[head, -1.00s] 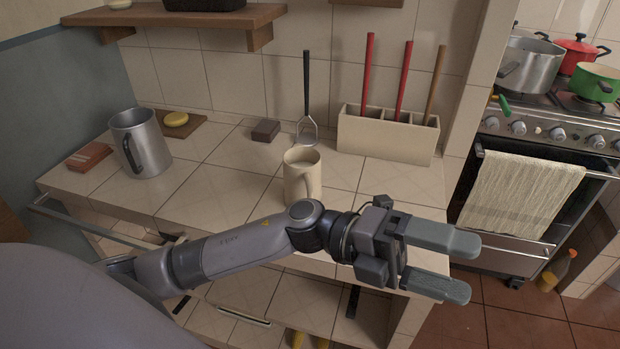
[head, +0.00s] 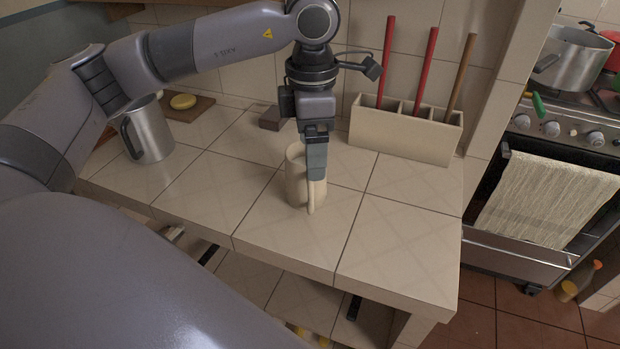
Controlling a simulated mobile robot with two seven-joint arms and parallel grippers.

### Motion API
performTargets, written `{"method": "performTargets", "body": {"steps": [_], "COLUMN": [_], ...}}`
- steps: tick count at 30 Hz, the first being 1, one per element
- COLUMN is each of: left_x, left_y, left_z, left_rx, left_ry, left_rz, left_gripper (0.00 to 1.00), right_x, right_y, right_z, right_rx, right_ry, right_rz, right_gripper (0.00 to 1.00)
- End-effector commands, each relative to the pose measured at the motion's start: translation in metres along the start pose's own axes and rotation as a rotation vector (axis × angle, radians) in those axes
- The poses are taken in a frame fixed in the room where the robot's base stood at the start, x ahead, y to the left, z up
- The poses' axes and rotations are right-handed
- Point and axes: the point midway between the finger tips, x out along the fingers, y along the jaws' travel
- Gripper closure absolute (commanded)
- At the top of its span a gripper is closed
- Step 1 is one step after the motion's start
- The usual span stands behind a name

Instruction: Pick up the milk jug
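A cream jug (head: 295,185), which I take for the milk jug, stands upright on the tiled counter. Its handle (head: 311,199) faces the front right. My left gripper (head: 317,174) points straight down over the right side of the jug, with its fingers at the top of the handle. The fingers are seen edge-on and overlap, so I cannot tell whether they are closed on the handle. They hide part of the jug's rim. A metal jug (head: 150,132) with a dark handle stands at the left of the counter. My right gripper is not in view.
A cream holder (head: 405,133) with red-handled and wooden-handled utensils stands behind to the right. A small brown block (head: 270,118) lies behind the jug. The counter's front right (head: 395,245) is clear. The stove (head: 560,125) stands to the right, beyond the counter edge.

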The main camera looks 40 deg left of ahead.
Motion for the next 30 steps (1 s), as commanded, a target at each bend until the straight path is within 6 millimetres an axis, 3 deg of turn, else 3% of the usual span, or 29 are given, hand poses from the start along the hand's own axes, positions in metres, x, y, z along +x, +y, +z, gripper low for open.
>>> {"method": "performTargets", "body": {"steps": [8,15,24,25,26,30], "left_x": [0.026,0.061,0.069,0.069,0.069,0.069], "left_y": [0.001,-0.001,-0.001,-0.001,-0.001,-0.001], "left_z": [-0.004,-0.005,-0.005,-0.005,-0.005,-0.005], "left_rx": [-0.004,-0.003,-0.003,-0.003,-0.003,-0.003], "left_ry": [0.009,0.008,0.005,0.005,0.005,0.005], "left_rz": [0.008,0.007,0.008,0.008,0.008,0.008], "left_gripper": [0.15,0.15,0.15,0.18,0.28,0.73], "right_x": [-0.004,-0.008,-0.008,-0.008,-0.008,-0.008], "right_y": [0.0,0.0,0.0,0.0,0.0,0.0], "right_z": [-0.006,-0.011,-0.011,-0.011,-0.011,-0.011], "right_rx": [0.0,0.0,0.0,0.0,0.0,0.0], "right_ry": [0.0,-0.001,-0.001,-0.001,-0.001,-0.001], "right_rz": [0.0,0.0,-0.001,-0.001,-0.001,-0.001], "right_gripper": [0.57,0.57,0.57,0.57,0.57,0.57]}}
